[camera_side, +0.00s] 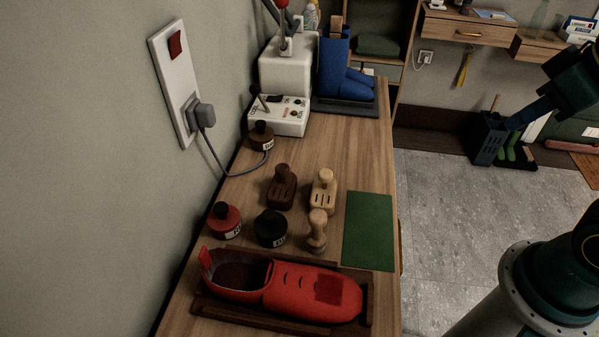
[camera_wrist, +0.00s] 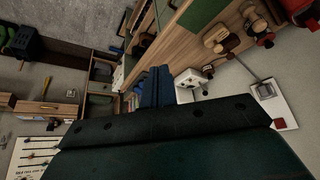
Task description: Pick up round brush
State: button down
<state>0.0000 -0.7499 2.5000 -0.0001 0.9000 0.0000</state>
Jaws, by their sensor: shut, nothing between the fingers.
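The round brush (camera_side: 317,232) is light wood with a knobbed handle. In the side view it stands upright on the bench, between the black jar (camera_side: 270,229) and the green mat (camera_side: 368,231). My gripper (camera_side: 521,118) is at the upper right of the side view, far from the brush and off to the right of the bench. Its blue fingers are together and hold nothing. They also show in the middle of the wrist view (camera_wrist: 157,82). In the wrist view the brushes are small at the upper right, and I cannot tell which is the round one.
A dark brush (camera_side: 281,188) and a light slotted brush (camera_side: 323,192) stand behind the round brush. A red jar (camera_side: 224,221) is to the left. A red shoe (camera_side: 305,290) lies in a dark wooden tray in front. Blue boots (camera_side: 335,68) and a white machine (camera_side: 285,75) stand at the back.

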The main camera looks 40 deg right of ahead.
jog(key=c, duration=1)
grip_release()
jog(key=w+a+f+n+g+y, duration=0.1)
jog(key=w+a+f+n, duration=0.1)
jog(key=a, duration=0.5)
jog(key=w+a+f+n+g+y, duration=0.1)
jog(key=w+a+f+n, duration=0.1)
jog(key=w+a+n, duration=0.3)
jog(key=w+a+f+n+g+y, duration=0.1)
jog(key=w+a+n, duration=0.3)
jog(key=a, duration=0.5)
jog(key=shift+w+a+f+n+g+y, duration=0.2)
jog(key=shift+a+f+n+g+y, duration=0.15)
jog(key=shift+f+n, duration=0.35)
